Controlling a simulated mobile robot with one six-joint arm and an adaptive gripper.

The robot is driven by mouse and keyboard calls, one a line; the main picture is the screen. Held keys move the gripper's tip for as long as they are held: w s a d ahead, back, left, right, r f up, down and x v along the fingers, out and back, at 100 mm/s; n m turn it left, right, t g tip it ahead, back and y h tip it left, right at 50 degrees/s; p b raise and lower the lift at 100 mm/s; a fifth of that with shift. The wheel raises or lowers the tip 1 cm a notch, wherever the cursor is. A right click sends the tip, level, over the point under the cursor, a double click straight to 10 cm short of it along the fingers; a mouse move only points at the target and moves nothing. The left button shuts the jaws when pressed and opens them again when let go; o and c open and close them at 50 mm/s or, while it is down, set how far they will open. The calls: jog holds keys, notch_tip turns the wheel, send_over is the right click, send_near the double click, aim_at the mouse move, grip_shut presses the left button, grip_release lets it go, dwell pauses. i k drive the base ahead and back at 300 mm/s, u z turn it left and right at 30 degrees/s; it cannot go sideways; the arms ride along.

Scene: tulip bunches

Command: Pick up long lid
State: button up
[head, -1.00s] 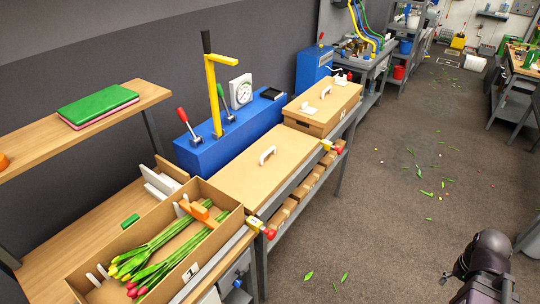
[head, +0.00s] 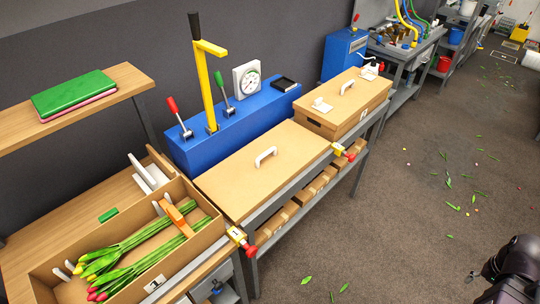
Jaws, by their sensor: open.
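A long flat cardboard-brown lid (head: 235,182) with a white arched handle (head: 265,156) lies level on the bench in the middle of the head view. It lies between the open tulip box and a closed box. The closed brown box (head: 335,119) at the right has a top with a similar white handle (head: 346,87). Nothing touches either handle. Part of my dark arm shows at the lower right edge, well away from the lids. My gripper's fingers are not in view.
An open box (head: 158,274) holds red and yellow tulips (head: 130,252) and an orange-topped divider. A blue console (head: 232,126) with levers and a tall yellow post (head: 207,85) stands behind the long lid. Red-yellow clamps sit along the bench front.

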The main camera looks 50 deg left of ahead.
aim_at(240, 184)
jog(key=z, duration=0.05)
jog(key=i, duration=1)
jog(key=z, duration=0.35)
jog(key=k, duration=0.15)
jog(key=u, duration=2.65)
jog(key=i, duration=0.4)
jog(key=u, duration=0.15)
